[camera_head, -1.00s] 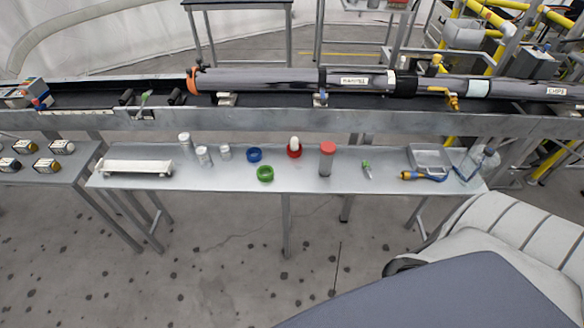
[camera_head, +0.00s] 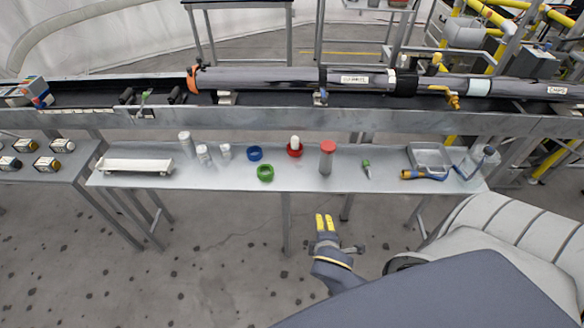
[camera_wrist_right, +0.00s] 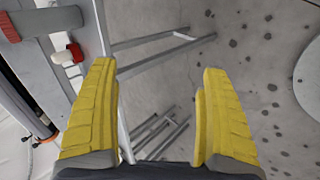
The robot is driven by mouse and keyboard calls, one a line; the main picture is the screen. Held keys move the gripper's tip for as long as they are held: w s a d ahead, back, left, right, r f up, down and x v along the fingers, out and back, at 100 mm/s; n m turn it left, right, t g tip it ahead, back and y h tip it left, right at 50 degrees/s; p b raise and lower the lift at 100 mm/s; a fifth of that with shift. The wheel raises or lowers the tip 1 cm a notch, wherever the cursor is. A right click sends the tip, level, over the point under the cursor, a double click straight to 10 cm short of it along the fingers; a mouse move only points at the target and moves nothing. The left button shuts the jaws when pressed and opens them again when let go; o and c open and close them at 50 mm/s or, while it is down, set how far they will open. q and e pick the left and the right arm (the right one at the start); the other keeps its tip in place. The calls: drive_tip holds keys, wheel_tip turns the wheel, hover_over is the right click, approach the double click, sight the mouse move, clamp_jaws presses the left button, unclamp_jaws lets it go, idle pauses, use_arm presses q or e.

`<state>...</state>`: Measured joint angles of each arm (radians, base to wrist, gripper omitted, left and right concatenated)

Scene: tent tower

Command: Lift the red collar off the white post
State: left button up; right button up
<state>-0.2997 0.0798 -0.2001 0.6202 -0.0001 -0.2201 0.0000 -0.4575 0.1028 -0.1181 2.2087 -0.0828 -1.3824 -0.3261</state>
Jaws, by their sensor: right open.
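The red collar (camera_head: 295,152) sits around the lower part of the short white post (camera_head: 295,140) on the grey table. In the right wrist view, the collar (camera_wrist_right: 76,51) and the white post (camera_wrist_right: 62,57) show at upper left, beyond the fingers. My right gripper (camera_head: 325,221) is in front of the table's near edge, over the floor and well apart from the collar. Its yellow fingers also show in the right wrist view (camera_wrist_right: 160,110), open with nothing between them. My left gripper is not in view.
A grey cylinder with a red cap (camera_head: 327,160) stands right of the collar. A blue ring (camera_head: 254,154) and a green ring (camera_head: 265,173) lie to its left. The table (camera_head: 225,180) has free room along its front. A long conveyor (camera_head: 270,118) runs behind.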

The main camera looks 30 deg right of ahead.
drive_tip(key=w+d+r+n+t+h, duration=0.2)
drive_tip(key=w+d+r+n, duration=0.15)
drive_tip(key=w+n, duration=0.5)
drive_tip(key=n+t+h, duration=0.1)
drive_tip(key=n+t, duration=0.1)
drive_tip(key=n, duration=0.8)
approach(295, 150)
drive_tip(key=shift+g, duration=0.3)
drive_tip(key=x, duration=1.1)
drive_tip(key=shift+w+r, duration=0.25)
drive_tip(key=shift+w, duration=0.05)
drive_tip(key=shift+c, duration=0.2)
drive_tip(key=c, duration=1.3)
drive_tip(key=o, duration=0.6)
drive_tip(key=c, duration=0.6)
drive_tip(key=shift+o, duration=0.2)
